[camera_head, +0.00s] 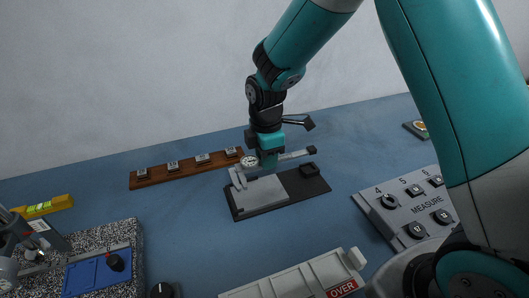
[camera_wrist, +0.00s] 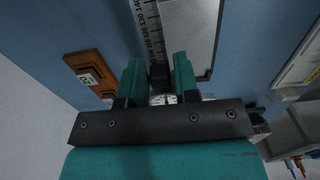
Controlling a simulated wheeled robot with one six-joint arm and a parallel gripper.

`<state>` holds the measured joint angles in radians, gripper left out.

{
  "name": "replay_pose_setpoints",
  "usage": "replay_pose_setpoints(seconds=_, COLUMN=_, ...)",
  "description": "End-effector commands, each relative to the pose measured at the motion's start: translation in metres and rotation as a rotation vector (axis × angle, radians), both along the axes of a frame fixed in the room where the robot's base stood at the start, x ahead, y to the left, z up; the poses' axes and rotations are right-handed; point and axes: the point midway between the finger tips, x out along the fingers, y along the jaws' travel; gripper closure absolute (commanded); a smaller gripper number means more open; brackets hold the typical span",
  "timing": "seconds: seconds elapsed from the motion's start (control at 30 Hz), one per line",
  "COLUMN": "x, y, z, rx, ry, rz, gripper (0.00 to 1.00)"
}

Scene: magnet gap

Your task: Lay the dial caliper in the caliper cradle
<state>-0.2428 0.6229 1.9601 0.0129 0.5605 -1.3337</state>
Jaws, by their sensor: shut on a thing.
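The dial caliper has a round white dial (camera_head: 250,161) and a pale beam (camera_head: 294,154) reaching right to a dark end. My gripper (camera_head: 268,160) is shut on it near the dial. In the wrist view my gripper's two teal fingers (camera_wrist: 158,80) stand either side of a dark part of the caliper, with its marked scale (camera_wrist: 149,28) running up from them and its dial (camera_wrist: 163,99) just below.
A wooden strip (camera_head: 153,182) with several numbered blocks lies behind left. A MEASURE panel (camera_head: 425,208) with knobs is at right. A grey OVER tray (camera_head: 290,282) is in front. A speckled slab (camera_head: 128,235) and yellow bar (camera_head: 45,206) are left. Blue tabletop is clear between.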

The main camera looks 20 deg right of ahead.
Motion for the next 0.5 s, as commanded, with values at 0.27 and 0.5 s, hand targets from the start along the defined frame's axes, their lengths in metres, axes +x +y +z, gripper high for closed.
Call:
replay_pose_setpoints(seconds=0.27, x=0.0, y=0.0, z=0.001, rx=-0.001, ry=0.002, rz=0.002, gripper=0.99)
replay_pose_setpoints(seconds=0.5, x=0.0, y=-0.001, z=-0.012, rx=-0.001, ry=0.004, rz=0.002, gripper=0.99)
